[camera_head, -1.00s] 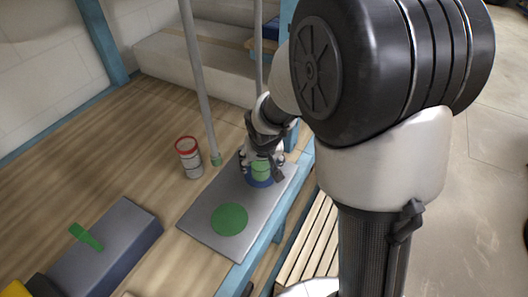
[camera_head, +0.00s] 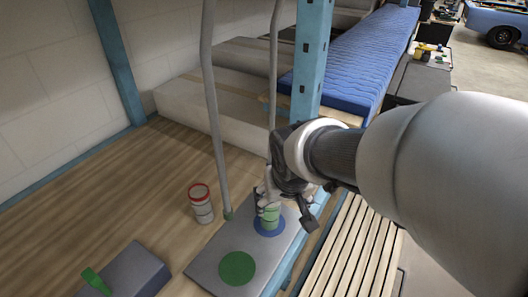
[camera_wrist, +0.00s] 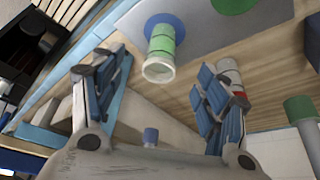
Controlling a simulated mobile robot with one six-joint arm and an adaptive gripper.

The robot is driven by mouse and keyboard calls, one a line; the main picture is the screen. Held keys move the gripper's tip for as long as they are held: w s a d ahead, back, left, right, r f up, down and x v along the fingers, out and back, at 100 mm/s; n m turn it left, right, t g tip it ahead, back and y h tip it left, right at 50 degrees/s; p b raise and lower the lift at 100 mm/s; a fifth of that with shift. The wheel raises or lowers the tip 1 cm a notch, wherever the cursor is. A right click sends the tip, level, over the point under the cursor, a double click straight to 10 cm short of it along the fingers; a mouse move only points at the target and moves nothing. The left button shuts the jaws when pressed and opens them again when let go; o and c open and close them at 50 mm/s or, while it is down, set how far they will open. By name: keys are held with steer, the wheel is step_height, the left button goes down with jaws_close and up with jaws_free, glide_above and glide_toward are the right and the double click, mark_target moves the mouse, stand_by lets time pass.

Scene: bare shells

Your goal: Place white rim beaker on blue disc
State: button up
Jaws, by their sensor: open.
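The white rim beaker (camera_wrist: 160,66) has a green band and a pale open rim in the wrist view. It stands upright on the blue disc (camera_wrist: 176,24), with blue showing around its base. In the head view the beaker (camera_head: 270,216) and the blue disc (camera_head: 268,231) are partly hidden by my gripper (camera_head: 272,199). In the wrist view my gripper (camera_wrist: 160,62) is open, one finger on each side of the beaker, with gaps between.
The grey plate (camera_head: 208,272) also bears a green disc (camera_head: 237,268). A red-rimmed beaker (camera_head: 201,206) stands left of the plate on the wooden top, near a grey pole (camera_head: 213,120). A grey block (camera_head: 135,272) lies front left. A blue post (camera_head: 311,60) rises behind.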

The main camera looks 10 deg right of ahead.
steer(key=s+r, duration=0.2)
steer(key=s, duration=0.6)
steer(key=s+r+n, duration=0.1)
steer(key=s+r, duration=0.2)
steer(key=s, duration=0.5)
steer(key=shift+s+y, duration=0.25)
steer(key=shift+y, duration=0.05)
steer(key=shift+f+b, duration=0.85)
steer(key=shift+b, duration=0.05)
steer(key=shift+r, duration=0.2)
steer(key=shift+c, duration=0.4)
